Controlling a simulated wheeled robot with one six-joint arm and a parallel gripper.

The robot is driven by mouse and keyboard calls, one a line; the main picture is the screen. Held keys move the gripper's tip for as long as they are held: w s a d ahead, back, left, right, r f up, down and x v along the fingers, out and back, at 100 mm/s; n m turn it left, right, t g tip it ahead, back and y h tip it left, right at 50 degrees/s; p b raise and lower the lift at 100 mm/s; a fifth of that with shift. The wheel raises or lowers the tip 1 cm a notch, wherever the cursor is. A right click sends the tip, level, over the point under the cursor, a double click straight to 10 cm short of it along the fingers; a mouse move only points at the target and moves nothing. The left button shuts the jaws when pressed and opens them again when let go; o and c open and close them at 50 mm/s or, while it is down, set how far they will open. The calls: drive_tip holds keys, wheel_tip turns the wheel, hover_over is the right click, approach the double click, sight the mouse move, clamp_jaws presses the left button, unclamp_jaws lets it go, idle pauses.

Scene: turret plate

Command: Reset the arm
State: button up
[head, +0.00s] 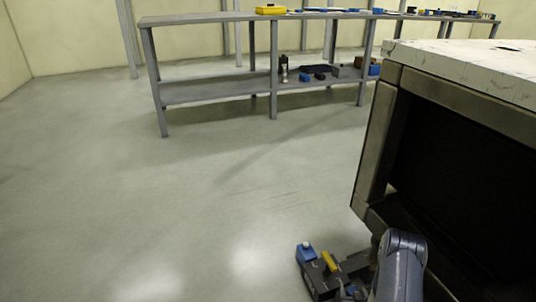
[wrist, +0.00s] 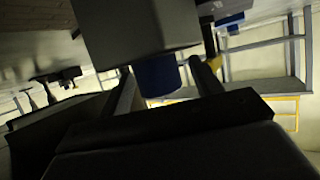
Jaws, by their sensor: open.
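My gripper (wrist: 165,86) shows in the wrist view as two dark fingers set apart, rising from a dark palm. It is open. A blue rounded object (wrist: 157,75) appears between the fingers, below a large grey block (wrist: 135,28) that fills the upper middle. I cannot tell how far either is from the fingers, or whether they touch. In the head view a grey link of my arm (head: 402,262) is at the lower right, low beside the white-topped bench (head: 470,68). My gripper cannot be made out clearly there.
Dark parts with a blue box (head: 306,253) and a yellow piece (head: 329,262) sit beside my arm. The bench's metal frame stands close on the right. A long grey shelf table (head: 205,18) with a yellow case (head: 270,10) stands at the back. The floor (head: 150,200) at left is clear.

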drive_tip(key=shift+n+g+y, duration=0.3)
drive_tip(key=shift+n+y, duration=2.5)
drive_tip(key=shift+y, duration=0.3)
drive_tip(key=shift+p+v, duration=0.35)
drive_tip(key=shift+v, duration=0.45)
drive_tip(key=shift+a, duration=0.1)
